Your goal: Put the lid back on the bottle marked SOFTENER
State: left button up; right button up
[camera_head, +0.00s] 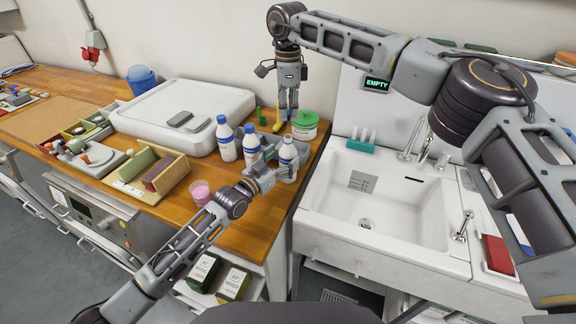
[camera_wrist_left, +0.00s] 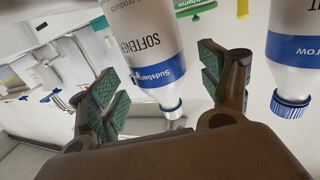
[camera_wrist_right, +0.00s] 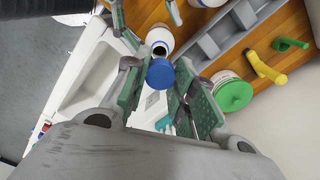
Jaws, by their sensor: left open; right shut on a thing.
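The SOFTENER bottle (camera_wrist_left: 148,40) is white with a blue band and fills the middle of the left wrist view, upside down there. Its neck is bare, and its open mouth (camera_wrist_right: 160,40) shows in the right wrist view. In the head view it stands at the worktop's right edge (camera_head: 288,160). My left gripper (camera_head: 277,174) is open, its fingers on either side of the bottle. My right gripper (camera_head: 288,113) points down above the bottle and is shut on the blue lid (camera_wrist_right: 160,74). The lid is apart from the mouth and hard to make out in the head view.
Two blue-capped white bottles (camera_head: 225,140) (camera_head: 250,147) stand left of the SOFTENER bottle. A green-lidded tub (camera_head: 305,124), a grey tray and yellow and green items are behind. A pink cup (camera_head: 200,192) is at the front. The sink (camera_head: 378,195) lies right.

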pick_arm(q)
jog(key=shift+x, duration=0.9)
jog(key=shift+c, duration=0.3)
jog(key=c, duration=1.5)
jog(key=shift+o, duration=0.2)
pick_arm(e)
jog(key=shift+f, duration=2.5)
